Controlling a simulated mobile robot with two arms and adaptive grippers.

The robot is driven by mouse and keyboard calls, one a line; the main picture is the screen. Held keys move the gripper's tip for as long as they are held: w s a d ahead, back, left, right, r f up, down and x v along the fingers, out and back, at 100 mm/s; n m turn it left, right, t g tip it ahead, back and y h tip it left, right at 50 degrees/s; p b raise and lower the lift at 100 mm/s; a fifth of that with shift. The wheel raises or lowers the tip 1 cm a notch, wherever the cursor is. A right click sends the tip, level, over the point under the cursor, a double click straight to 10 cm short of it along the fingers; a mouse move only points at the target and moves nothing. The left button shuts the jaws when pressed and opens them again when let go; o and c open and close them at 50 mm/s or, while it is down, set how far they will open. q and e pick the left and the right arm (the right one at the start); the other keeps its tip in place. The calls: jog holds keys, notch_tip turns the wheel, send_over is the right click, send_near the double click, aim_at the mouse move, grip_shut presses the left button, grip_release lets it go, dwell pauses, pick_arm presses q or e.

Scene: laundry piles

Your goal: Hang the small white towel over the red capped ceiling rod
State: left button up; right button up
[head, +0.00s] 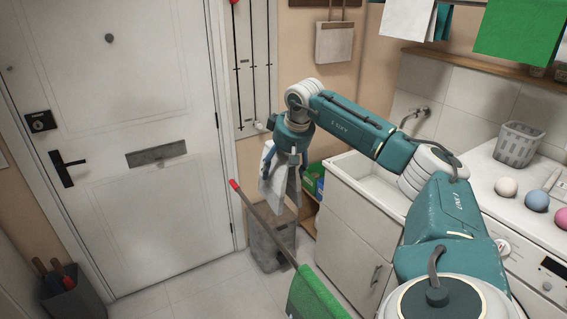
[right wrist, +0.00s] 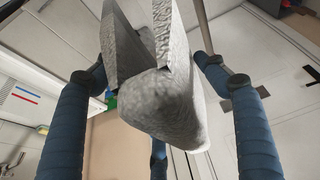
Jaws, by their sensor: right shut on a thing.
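My right gripper (head: 286,158) is shut on the small white towel (head: 277,189), which hangs folded and limp below it in the air. In the right wrist view the grey-white cloth (right wrist: 165,100) hangs between the dark blue fingers. The red capped rod (head: 262,223) slants across the lower middle of the head view, its red cap at the upper left end. The towel hangs just right of the cap, seemingly apart from the rod; depth is hard to judge. My left gripper is in neither view.
A green towel (head: 317,297) hangs on the rod's lower part. Green, white and teal cloths (head: 519,33) hang at upper right. A sink cabinet (head: 350,215) and washing machine with coloured balls (head: 537,201) stand right. A grey bin (head: 268,247) stands beyond the rod.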

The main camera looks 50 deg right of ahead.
jog(key=shift+s+d, duration=0.2)
jog(key=shift+d, duration=0.15)
jog(key=shift+s, duration=0.2)
jog(key=shift+s+r, duration=0.15)
jog(key=shift+r, duration=0.05)
jog(key=shift+a+p, duration=0.25)
jog(key=shift+p, duration=0.2)
jog(key=w+a+p, duration=0.2)
jog(key=w+a, duration=0.1)
jog(key=a, duration=0.6)
pick_arm(q)
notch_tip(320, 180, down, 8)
jog(key=b, duration=1.1)
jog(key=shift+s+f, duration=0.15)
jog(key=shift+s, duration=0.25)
pick_arm(e)
jog(key=f, duration=1.7)
jog(key=shift+d, duration=0.35)
jog(key=shift+r, duration=0.1)
jog(key=o, duration=1.4)
jog(key=shift+c, duration=0.2)
jog(key=shift+s, duration=0.1)
